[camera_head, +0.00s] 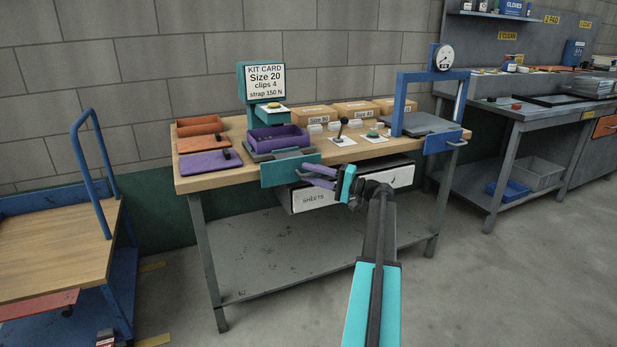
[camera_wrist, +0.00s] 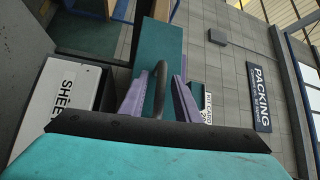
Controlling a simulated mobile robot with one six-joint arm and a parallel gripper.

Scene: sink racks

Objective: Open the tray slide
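The tray slide's teal front panel (camera_head: 283,171) hangs at the table's front edge in the head view, below a purple tray (camera_head: 279,139) resting on a grey base. The panel also shows in the wrist view (camera_wrist: 158,42), with a grey bar handle (camera_wrist: 160,88) standing out from it. My gripper (camera_head: 308,175) has purple fingers and is at the panel's right part. In the wrist view my gripper (camera_wrist: 158,98) is open, with one finger on each side of the handle and gaps visible between. The head view does not show the handle clearly.
A white drawer labelled SHEETS (camera_head: 352,188) sits under the tabletop, close to my gripper; it also shows in the wrist view (camera_wrist: 66,98). A blue press frame (camera_head: 402,105) stands at the table's right. A blue cart (camera_head: 100,225) stands at left. Floor in front is clear.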

